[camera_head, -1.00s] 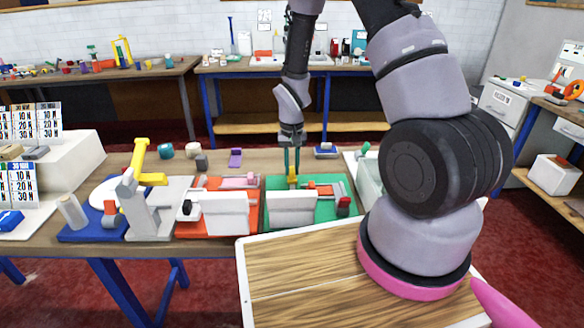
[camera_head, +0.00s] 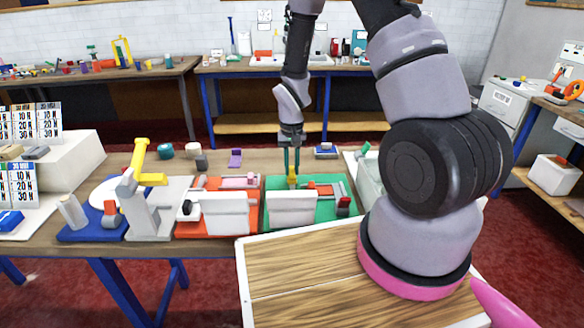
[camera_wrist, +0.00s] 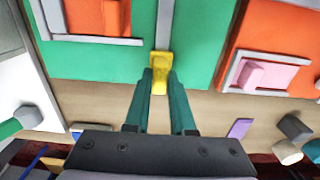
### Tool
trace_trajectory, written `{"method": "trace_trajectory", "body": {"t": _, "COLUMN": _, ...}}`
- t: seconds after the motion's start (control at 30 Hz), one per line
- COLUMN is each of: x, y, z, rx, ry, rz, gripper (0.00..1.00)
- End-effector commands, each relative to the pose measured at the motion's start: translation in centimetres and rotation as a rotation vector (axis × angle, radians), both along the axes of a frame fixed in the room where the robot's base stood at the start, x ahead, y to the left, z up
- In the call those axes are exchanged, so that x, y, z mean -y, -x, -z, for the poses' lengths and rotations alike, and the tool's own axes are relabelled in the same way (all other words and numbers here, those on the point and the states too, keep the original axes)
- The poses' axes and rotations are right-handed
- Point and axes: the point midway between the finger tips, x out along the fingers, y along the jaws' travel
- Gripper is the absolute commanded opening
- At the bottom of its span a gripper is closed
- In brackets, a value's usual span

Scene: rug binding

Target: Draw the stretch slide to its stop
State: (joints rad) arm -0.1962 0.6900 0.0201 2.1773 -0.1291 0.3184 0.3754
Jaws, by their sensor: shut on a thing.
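A yellow tab (camera_wrist: 160,72) sits at the end of a grey strip (camera_wrist: 165,25) that runs across a green base in the wrist view. I take this tab to be the handle of the stretch slide. My gripper (camera_wrist: 160,82) has its two green fingers shut on the tab. In the head view my gripper (camera_head: 292,172) reaches down to the far side of the green base (camera_head: 331,215), on the yellow tab (camera_head: 292,182). A pale upright block (camera_head: 291,208) hides most of the strip there.
An orange base (camera_head: 204,236) with another pale block stands just left. A blue base with a yellow-armed device (camera_head: 148,180) is further left. A purple piece (camera_head: 235,158) and a small blue tray (camera_head: 325,152) lie behind. A wooden-topped surface (camera_head: 300,270) is in front.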

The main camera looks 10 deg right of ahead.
Motion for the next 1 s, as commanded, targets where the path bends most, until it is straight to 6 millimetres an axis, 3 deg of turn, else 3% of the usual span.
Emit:
{"method": "trace_trajectory", "body": {"t": 0.33, "x": -5.8, "y": -1.2, "z": -0.1, "rx": 0.003, "ry": -0.001, "rz": -0.003, "gripper": 0.00}}
{"method": "trace_trajectory", "body": {"t": 0.67, "x": -6.5, "y": -1.3, "z": -0.1, "rx": 0.003, "ry": -0.004, "rz": -0.001, "gripper": 0.00}}
{"method": "trace_trajectory", "body": {"t": 0.7, "x": -6.5, "y": -1.3, "z": -0.1, "rx": 0.003, "ry": -0.004, "rz": -0.002, "gripper": 0.26}}
{"method": "trace_trajectory", "body": {"t": 0.77, "x": -6.5, "y": -1.3, "z": -0.1, "rx": 0.003, "ry": -0.005, "rz": -0.002, "gripper": 0.49}}
{"method": "trace_trajectory", "body": {"t": 0.8, "x": -6.5, "y": -1.3, "z": -0.1, "rx": 0.003, "ry": -0.004, "rz": -0.002, "gripper": 0.53}}
{"method": "trace_trajectory", "body": {"t": 1.0, "x": -6.3, "y": -1.3, "z": 0.0, "rx": 0.001, "ry": -0.002, "rz": -0.001, "gripper": 0.53}}
